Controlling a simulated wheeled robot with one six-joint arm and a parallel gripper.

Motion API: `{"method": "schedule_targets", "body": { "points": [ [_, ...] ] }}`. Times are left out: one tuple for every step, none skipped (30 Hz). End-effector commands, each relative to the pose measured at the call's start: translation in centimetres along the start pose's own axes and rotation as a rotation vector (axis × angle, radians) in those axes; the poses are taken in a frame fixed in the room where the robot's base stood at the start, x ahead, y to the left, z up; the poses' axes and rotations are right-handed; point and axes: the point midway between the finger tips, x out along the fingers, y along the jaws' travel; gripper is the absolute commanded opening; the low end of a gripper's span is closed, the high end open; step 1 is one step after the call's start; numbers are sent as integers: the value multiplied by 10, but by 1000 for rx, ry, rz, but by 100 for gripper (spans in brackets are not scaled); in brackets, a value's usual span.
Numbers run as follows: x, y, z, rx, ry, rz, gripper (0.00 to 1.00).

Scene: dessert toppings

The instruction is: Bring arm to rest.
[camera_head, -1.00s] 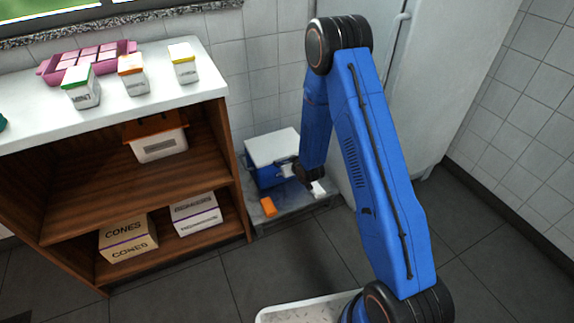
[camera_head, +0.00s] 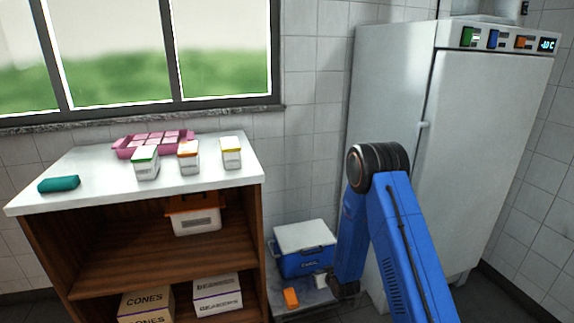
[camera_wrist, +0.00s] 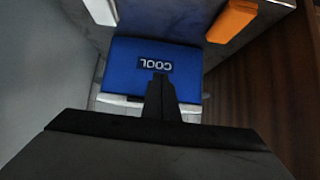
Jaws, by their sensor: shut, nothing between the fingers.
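My arm is blue with black joints and stands at the right of the head view, bent at the elbow, with its forearm pointing down. My gripper (camera_wrist: 161,88) is shut and empty in the wrist view, seen in front of a blue cooler (camera_wrist: 150,60) with a "COOL" label. In the head view the gripper end is low beside the cooler (camera_head: 303,262), largely hidden by my forearm. I cannot tell whether it touches anything.
A low platform holds the white-lidded cooler, an orange block (camera_head: 291,298) and a white piece (camera_head: 321,281). A wooden shelf unit (camera_head: 150,245) with tubs on its white top stands left. A tall fridge (camera_head: 480,150) stands behind my arm.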

Motion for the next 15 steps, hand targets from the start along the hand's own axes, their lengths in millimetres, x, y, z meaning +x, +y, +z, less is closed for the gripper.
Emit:
{"method": "schedule_targets", "body": {
  "points": [
    [-8,3,-13,1,-1,5,0],
    [-14,5,-18,1,-6,8,0],
    [-21,7,-26,2,-13,13,0],
    [-27,9,-32,3,-19,16,0],
    [-32,10,-37,4,-25,20,0],
    [-40,13,-45,5,-32,24,0],
    [-46,14,-50,6,-37,27,0],
    [-52,16,-56,7,-43,31,0],
    [-60,18,-63,8,-50,35,0],
    [-66,19,-68,9,-55,38,0],
    [-73,21,-72,10,-61,41,0],
    [-82,22,-79,12,-69,45,0],
    [-88,24,-83,13,-74,47,0],
    [-95,25,-87,14,-80,50,0],
    [-104,26,-93,16,-87,54,0]
  ]
}}
